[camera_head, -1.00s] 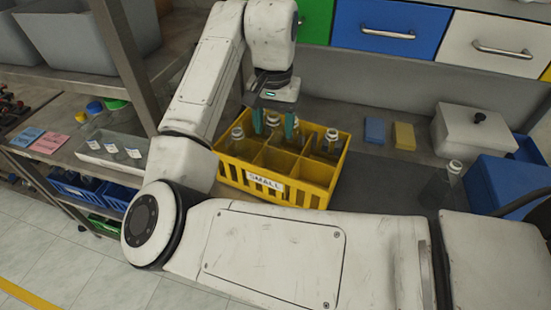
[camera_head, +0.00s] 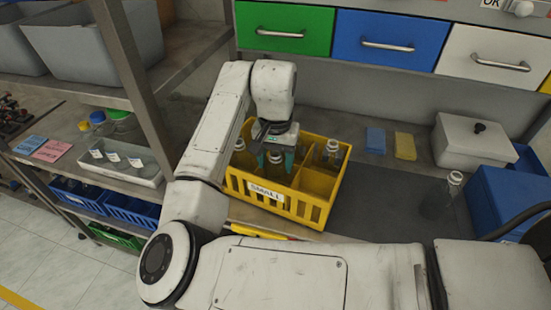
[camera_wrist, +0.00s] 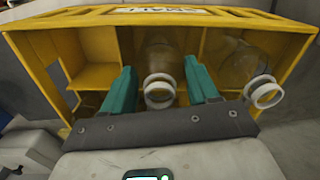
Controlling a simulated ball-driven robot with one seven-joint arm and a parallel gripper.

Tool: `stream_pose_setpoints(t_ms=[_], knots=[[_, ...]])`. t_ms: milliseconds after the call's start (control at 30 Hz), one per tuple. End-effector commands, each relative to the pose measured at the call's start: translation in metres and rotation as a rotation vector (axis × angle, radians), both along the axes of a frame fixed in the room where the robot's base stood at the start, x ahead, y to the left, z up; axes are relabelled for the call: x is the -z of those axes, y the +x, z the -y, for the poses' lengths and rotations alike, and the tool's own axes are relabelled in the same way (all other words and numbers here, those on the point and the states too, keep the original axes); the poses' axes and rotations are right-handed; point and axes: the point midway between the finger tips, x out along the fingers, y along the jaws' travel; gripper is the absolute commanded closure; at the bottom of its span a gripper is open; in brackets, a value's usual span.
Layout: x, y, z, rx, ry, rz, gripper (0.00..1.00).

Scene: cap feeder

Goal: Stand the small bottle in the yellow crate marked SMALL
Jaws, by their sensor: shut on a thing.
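The yellow crate (camera_head: 318,212), with a SMALL label on its front, stands on the bench in the head view and fills the top of the wrist view (camera_wrist: 92,78). My gripper (camera_head: 276,158) is at the crate's middle, fingers pointing down.
Other clear bottles stand in the crate, at its left (camera_head: 242,155) and back right (camera_head: 330,153). Its front right compartment looks empty. Another clear bottle (camera_head: 450,192) stands on the dark mat at right, beside a blue bin (camera_head: 500,205). A metal shelf post (camera_head: 130,80) rises at left.

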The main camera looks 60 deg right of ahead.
Motion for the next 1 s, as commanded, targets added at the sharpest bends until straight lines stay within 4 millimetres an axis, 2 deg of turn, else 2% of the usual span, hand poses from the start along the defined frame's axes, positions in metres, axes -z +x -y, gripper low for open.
stream_pose_setpoints(t_ms=[33,300,633,767,1000], knots=[[0.001,0.000,0.000,-0.001,0.000,0.000,0.39],[0.001,0.000,0.000,0.000,0.000,0.000,0.15],[-0.006,0.000,0.000,0.001,-0.001,0.000,0.15],[-0.025,0.000,0.001,0.000,-0.002,0.002,0.15],[-0.076,0.001,0.000,0.000,0.000,0.004,0.15]])
